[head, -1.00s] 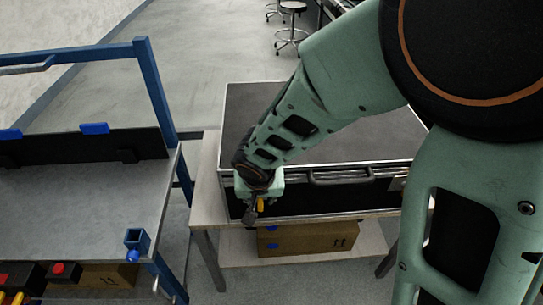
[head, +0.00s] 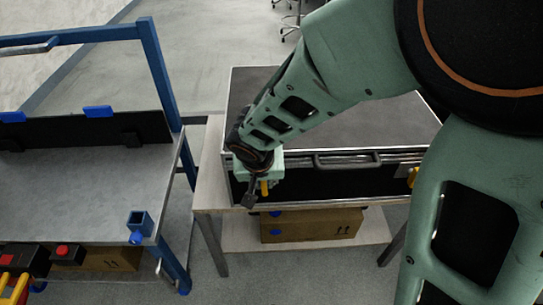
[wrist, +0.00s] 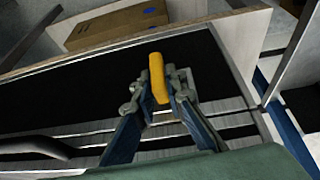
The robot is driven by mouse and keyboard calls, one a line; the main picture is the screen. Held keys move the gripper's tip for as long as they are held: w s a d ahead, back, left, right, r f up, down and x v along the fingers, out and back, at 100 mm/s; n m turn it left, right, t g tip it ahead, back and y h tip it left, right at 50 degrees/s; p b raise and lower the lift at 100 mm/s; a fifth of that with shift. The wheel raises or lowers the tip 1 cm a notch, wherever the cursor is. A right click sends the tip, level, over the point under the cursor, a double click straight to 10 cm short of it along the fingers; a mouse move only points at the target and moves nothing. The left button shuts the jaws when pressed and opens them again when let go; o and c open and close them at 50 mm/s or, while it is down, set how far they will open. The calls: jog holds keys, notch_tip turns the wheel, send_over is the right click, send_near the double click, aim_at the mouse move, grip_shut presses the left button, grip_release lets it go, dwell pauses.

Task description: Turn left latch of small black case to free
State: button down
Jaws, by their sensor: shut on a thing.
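The small black case (head: 340,113), with metal edges, lies closed on a pale bench. Its front carries a grey handle (head: 347,160), also partly seen in the wrist view (wrist: 35,146). The yellow left latch (wrist: 158,78) stands out between my fingertips and crosses the case's black front (wrist: 85,92). In the head view the latch (head: 264,187) shows just beside my fingers and points downward. My gripper (head: 256,188) is at the left end of the front, shut on the latch. The latch's base is hidden by the fingers.
A cardboard box (head: 310,226) sits on the shelf below the bench (head: 212,184). A blue-framed metal workbench (head: 85,205) stands to the left, with a narrow gap between.

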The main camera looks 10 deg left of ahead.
jog(key=n+t+h+b, duration=0.1)
jog(key=t+h+b, duration=0.1)
jog(key=h, duration=0.3)
jog(key=a+f+n+t+h+b, duration=0.1)
jog(key=n+t+h+b, duration=0.1)
jog(key=h+b, duration=0.3)
jog(key=n+t+h+b, duration=0.1)
jog(key=h+b, duration=0.2)
jog(key=h, duration=0.1)
jog(key=shift+s+a+f+t+h, duration=0.2)
jog(key=shift+a+f+t+h, duration=0.1)
jog(key=shift+t+h, duration=0.1)
dwell(0.4)
jog(key=shift+d, duration=0.1)
jog(key=c, duration=2)
grip_release()
jog(key=shift+o, duration=0.2)
jog(key=v, duration=1.2)
jog(key=shift+f, duration=0.2)
